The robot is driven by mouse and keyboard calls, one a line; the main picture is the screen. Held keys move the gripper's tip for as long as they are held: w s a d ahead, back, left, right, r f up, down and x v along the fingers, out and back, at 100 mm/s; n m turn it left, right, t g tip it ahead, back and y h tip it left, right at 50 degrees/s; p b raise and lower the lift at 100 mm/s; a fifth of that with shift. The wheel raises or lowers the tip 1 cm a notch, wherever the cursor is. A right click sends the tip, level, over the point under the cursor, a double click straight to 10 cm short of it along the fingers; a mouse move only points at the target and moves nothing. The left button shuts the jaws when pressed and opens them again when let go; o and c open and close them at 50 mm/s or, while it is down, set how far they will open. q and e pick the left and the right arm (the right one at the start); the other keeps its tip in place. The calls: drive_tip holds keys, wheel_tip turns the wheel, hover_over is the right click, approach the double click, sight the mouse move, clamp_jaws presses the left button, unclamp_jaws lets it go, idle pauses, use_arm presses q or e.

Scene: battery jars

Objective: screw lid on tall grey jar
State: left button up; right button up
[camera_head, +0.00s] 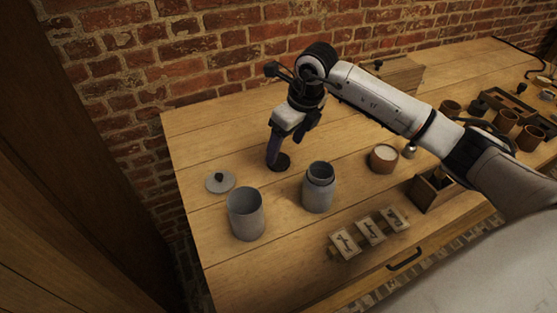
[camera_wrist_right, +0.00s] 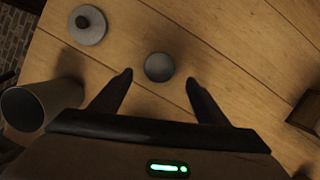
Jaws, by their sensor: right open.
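A grey jar with a darker narrow neck (camera_head: 319,187) stands upright and uncapped near the middle of the table. A wider open grey jar (camera_head: 247,214) stands to its left; a jar at the left edge of the wrist view (camera_wrist_right: 28,108) appears to be this one. A small round dark lid (camera_head: 284,162) lies flat behind the jars; it shows as a plain grey disc in the wrist view (camera_wrist_right: 158,67). My right gripper (camera_head: 289,148) is open above this lid, its fingers apart on either side in the wrist view (camera_wrist_right: 160,77). My left gripper is not in view.
A grey knobbed lid (camera_head: 220,183) lies left of the gripper. A round wooden pot with a pale top (camera_head: 383,158) and a wooden box (camera_head: 436,187) stand right. Several labelled blocks (camera_head: 370,231) lie in front. A brick wall (camera_head: 220,45) rises behind the table.

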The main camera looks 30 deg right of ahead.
sight(279, 160)
drive_tip(key=shift+p+x, duration=0.5)
drive_tip(key=shift+x, duration=2.1)
drive_tip(key=shift+w+a, duration=0.1)
drive_tip(key=shift+a, duration=0.05)
drive_tip(key=c, duration=1.1)
